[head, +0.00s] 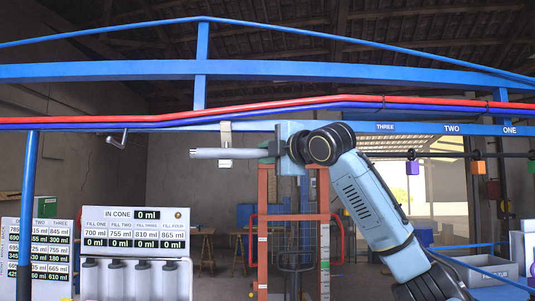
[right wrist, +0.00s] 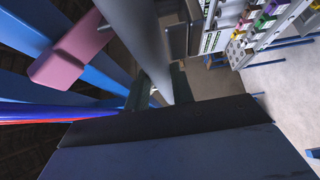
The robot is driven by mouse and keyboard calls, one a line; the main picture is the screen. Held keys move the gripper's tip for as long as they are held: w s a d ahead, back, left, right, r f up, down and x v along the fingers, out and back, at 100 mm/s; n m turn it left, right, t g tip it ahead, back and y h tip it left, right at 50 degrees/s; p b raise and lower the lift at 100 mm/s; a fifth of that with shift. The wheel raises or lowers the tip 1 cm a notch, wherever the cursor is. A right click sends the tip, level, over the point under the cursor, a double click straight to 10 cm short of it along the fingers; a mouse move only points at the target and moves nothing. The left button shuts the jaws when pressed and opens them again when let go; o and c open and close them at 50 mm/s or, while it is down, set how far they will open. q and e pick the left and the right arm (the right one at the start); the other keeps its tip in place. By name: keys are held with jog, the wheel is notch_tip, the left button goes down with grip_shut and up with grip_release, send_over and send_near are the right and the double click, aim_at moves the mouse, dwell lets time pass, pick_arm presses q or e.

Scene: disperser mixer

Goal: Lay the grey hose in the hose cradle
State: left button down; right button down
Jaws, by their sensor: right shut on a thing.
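The grey hose (head: 207,153) is a short pale tube lying level in the head view, its free end to the left. My right gripper (head: 271,152) is shut on its right part. In the right wrist view the hose (right wrist: 128,28) runs between the fingers (right wrist: 160,88). A cream bracket (head: 225,131), which looks like the hose cradle, hangs from the blue beam. The hose crosses in front of it, and a bit of the bracket shows below. I cannot tell whether they touch. A pinkish block beside the hose in the wrist view (right wrist: 66,58) may be this bracket. My left gripper is out of view.
Blue beams (head: 270,70) with red and blue pipes cross above the gripper. A metal crank-like hook (head: 118,139) hangs at left. A panel with volume readouts (head: 134,230) stands lower left. An orange-red frame (head: 263,235) stands behind my arm. Coloured tags (head: 412,167) hang at right.

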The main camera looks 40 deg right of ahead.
jog(key=shift+f+b, duration=0.35)
jog(key=shift+f, duration=0.3)
jog(key=c, duration=1.1)
grip_release()
jog(key=shift+f, duration=0.1)
jog(key=shift+s, duration=0.1)
jog(key=s+b, duration=0.1)
jog(key=s, duration=0.3)
jog(key=s+a+b, duration=0.1)
jog(key=s, duration=0.3)
jog(key=s+b, duration=0.1)
jog(key=s, duration=0.4)
jog(key=shift+s+a+b, duration=0.1)
jog(key=shift+a+b, duration=0.1)
jog(key=shift+b, duration=0.15)
